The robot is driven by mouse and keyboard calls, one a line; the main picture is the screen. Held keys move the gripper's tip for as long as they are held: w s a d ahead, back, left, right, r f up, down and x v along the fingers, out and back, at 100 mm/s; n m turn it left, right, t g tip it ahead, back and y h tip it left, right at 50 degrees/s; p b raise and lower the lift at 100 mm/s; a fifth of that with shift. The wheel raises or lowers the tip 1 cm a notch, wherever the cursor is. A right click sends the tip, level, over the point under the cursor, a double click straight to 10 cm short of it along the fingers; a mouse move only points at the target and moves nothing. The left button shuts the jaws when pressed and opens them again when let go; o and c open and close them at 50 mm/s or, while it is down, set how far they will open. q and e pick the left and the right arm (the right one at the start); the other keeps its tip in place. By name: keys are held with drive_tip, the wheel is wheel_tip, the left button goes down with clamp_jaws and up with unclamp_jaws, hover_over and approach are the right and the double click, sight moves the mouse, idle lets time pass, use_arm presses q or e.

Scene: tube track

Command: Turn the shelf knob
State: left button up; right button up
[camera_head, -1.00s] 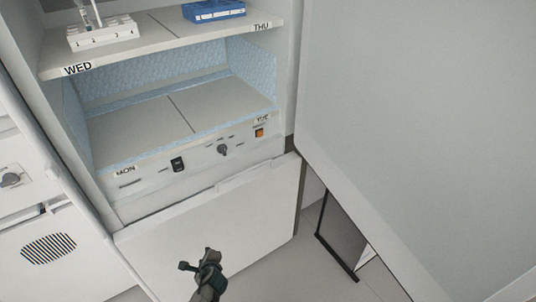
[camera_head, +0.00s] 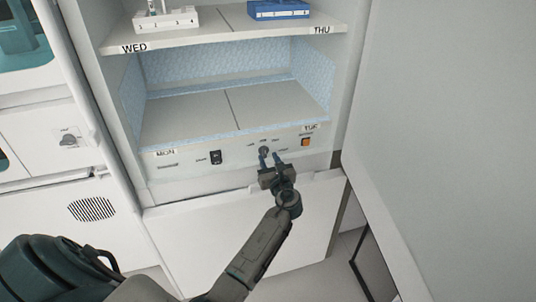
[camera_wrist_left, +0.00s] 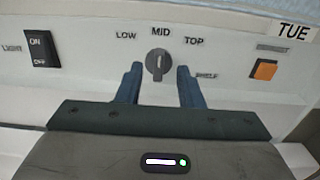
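The shelf knob (camera_head: 264,151) is a small grey dial on the panel below the lower shelf. In the left wrist view the knob (camera_wrist_left: 158,64) has labels LOW, MID, TOP and SHELF around it, and its grip stands about upright, near MID. My left gripper (camera_head: 271,158) is open in front of the panel. In the left wrist view its two blue fingers (camera_wrist_left: 158,82) stand left and right of the knob, with gaps on both sides. I cannot tell how far the fingertips are from the panel. My right gripper is not in view.
A black ON/OFF light switch (camera_wrist_left: 41,50) is left of the knob and an orange button (camera_wrist_left: 264,69) right of it. A white rack (camera_head: 166,20) and a blue rack (camera_head: 279,9) stand on the upper shelf. The lower shelf (camera_head: 195,118) is bare. A large open door (camera_head: 445,130) fills the right.

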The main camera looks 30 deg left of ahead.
sight(264, 152)
use_arm(q)
drive_tip(key=shift+x, duration=1.45)
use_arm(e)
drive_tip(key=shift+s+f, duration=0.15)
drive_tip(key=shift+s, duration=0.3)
use_arm(q)
drive_tip(key=shift+c, duration=0.4)
clamp_jaws()
